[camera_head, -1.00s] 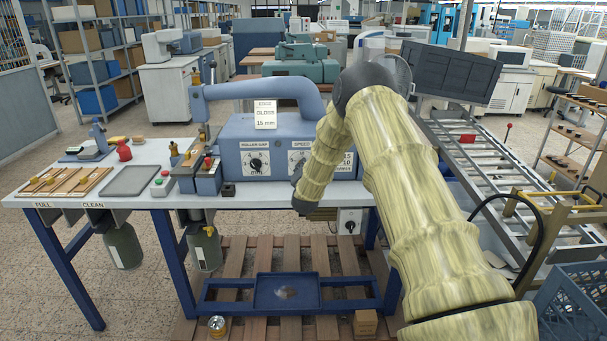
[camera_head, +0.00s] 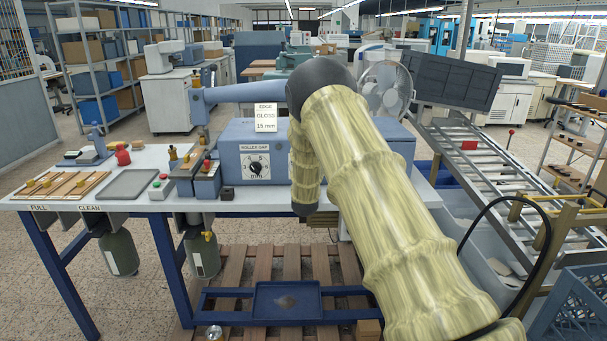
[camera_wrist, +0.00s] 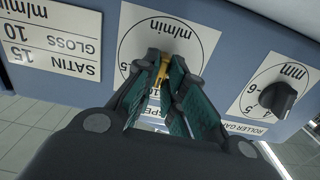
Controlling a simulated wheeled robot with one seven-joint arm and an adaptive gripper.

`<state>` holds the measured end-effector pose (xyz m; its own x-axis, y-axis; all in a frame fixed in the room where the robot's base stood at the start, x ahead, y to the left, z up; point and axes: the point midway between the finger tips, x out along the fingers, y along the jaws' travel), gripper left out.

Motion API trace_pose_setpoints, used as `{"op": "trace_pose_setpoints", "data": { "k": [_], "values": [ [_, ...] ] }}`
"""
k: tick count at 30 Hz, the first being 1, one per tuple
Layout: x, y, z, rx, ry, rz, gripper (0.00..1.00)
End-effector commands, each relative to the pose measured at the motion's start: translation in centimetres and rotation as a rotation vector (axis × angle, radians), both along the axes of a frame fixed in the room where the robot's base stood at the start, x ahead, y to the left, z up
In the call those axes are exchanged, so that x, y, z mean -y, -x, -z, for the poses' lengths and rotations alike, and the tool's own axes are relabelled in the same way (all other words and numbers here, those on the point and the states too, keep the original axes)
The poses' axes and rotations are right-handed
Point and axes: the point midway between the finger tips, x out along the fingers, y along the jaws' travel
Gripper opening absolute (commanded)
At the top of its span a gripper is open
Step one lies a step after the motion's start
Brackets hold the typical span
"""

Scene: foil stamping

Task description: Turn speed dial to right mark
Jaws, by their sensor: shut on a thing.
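The speed dial (camera_wrist: 195,38) is a white plate marked m/min on the blue machine front, upside down in the wrist view. My gripper (camera_wrist: 165,72) is at the dial's centre, with its two dark green-padded fingers closed on a small brass-coloured part. That part appears to be the dial's knob (camera_wrist: 177,68). The fingers hide most of the knob and the lower dial marks, so I cannot read its setting. In the head view my arm covers the speed dial and my gripper.
The roller gap dial (camera_head: 256,168) with its black knob is beside the speed dial; it also shows in the wrist view (camera_wrist: 277,97). A satin/gloss table plate (camera_wrist: 50,35) is on the other side. The machine (camera_head: 235,135) stands on a grey-white bench (camera_head: 130,200).

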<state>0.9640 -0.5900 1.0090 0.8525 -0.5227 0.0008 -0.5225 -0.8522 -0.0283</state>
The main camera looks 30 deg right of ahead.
Motion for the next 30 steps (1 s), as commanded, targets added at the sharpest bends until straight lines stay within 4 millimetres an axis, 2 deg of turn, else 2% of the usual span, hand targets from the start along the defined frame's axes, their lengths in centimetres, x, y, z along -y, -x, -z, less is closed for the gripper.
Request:
{"op": "trace_pose_setpoints", "data": {
  "k": [1, 17, 18, 21, 30],
  "values": [
    [0.02, 0.22, 0.57, -0.013, 0.005, 0.002, 0.00],
    [0.02, 0.23, 0.57, -0.023, 0.021, 0.002, 0.00],
    [0.02, 0.23, 0.57, -0.023, 0.021, 0.002, 0.19],
    [-0.01, 0.16, 0.45, -0.022, 0.022, 0.001, 0.33],
    [-0.09, 0.10, 0.19, -0.018, 0.023, 0.000, 0.33]
  ]
}}
